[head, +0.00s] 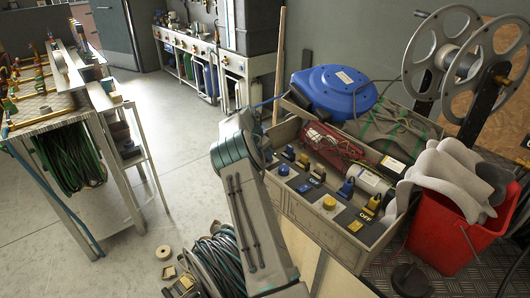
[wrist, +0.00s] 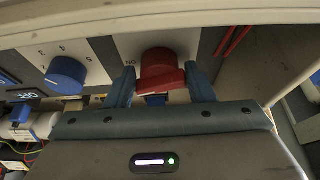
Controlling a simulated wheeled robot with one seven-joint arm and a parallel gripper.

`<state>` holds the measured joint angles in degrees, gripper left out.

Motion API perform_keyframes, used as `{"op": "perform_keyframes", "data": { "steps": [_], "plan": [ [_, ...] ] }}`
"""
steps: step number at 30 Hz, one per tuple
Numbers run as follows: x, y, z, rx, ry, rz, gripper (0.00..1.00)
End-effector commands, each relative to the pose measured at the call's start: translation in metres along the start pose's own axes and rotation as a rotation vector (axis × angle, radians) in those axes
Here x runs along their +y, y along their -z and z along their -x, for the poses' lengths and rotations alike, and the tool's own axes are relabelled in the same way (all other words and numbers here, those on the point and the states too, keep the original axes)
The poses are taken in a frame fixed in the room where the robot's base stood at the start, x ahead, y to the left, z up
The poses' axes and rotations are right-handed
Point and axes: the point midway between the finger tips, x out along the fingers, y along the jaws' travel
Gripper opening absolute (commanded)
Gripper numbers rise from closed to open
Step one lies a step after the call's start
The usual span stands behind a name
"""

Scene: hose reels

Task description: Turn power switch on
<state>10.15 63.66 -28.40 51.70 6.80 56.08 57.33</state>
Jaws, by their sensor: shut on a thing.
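The red power switch knob (wrist: 158,62) sits on a pale panel (wrist: 105,45) in the wrist view, beside lettering that appears as "NO". My gripper (wrist: 161,84) has one finger on each side of the knob and is shut on it. The knob's red grip bar looks slightly tilted. In the head view my arm reaches away from the bottom edge, and its far end hides the gripper. I cannot make out the red knob there.
A blue knob (wrist: 67,75) is left of the red one. In the head view, a grey crate (head: 336,222) with several small switches stands right of my arm, with a blue hose reel (head: 330,88) and red bucket (head: 440,232). Open floor (head: 175,150) lies left.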

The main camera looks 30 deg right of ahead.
Motion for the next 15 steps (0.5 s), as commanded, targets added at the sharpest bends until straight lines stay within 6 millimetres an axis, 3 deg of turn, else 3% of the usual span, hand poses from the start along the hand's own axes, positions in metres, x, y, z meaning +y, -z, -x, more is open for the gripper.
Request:
{"op": "perform_keyframes", "data": {
  "steps": [15],
  "plan": [
    [-0.0032, -0.0013, 0.0001, -0.004, -0.098, -0.239, 0.26]
  ]
}}
